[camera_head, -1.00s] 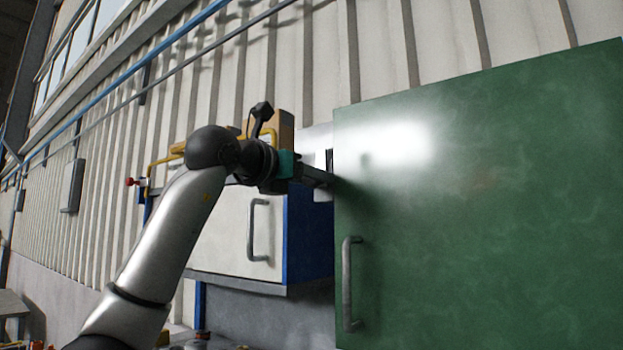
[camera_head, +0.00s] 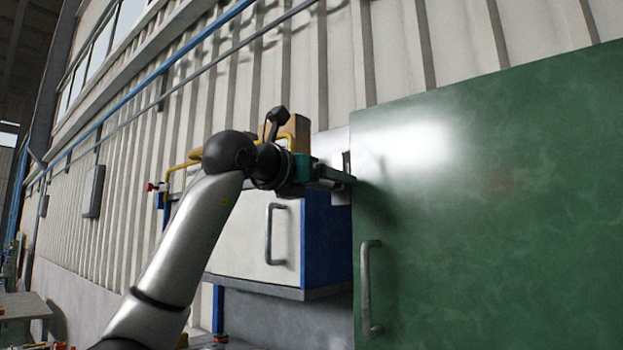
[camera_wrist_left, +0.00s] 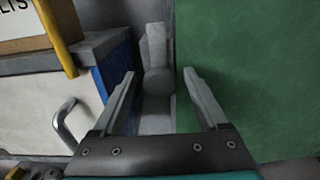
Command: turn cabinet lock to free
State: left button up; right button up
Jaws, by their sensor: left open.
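The lock shows in the left wrist view as a grey round hub (camera_wrist_left: 158,82) with a flat lever pointing up, mounted on a grey plate beside the edge of the green cabinet door (camera_head: 490,210). My left gripper (camera_wrist_left: 159,74) is open, with one finger on each side of the lock and visible gaps to it. Whether the fingertips reach past the hub in depth is unclear. In the head view my left gripper (camera_head: 345,178) is at the door's left edge, and it mostly hides the lock. My right gripper is out of view.
A grey bar handle (camera_head: 370,288) stands out from the green door below my gripper. A white cabinet (camera_head: 235,240) with a blue side and its own handle (camera_head: 272,235) is to the left. A brown box (camera_head: 297,130) and yellow pipe are behind my wrist.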

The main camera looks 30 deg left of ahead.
pick_arm(q)
jog(key=s+a+b, duration=0.1)
jog(key=s+b, duration=0.3)
jog(key=s, duration=1.1)
jog(key=shift+a, duration=0.1)
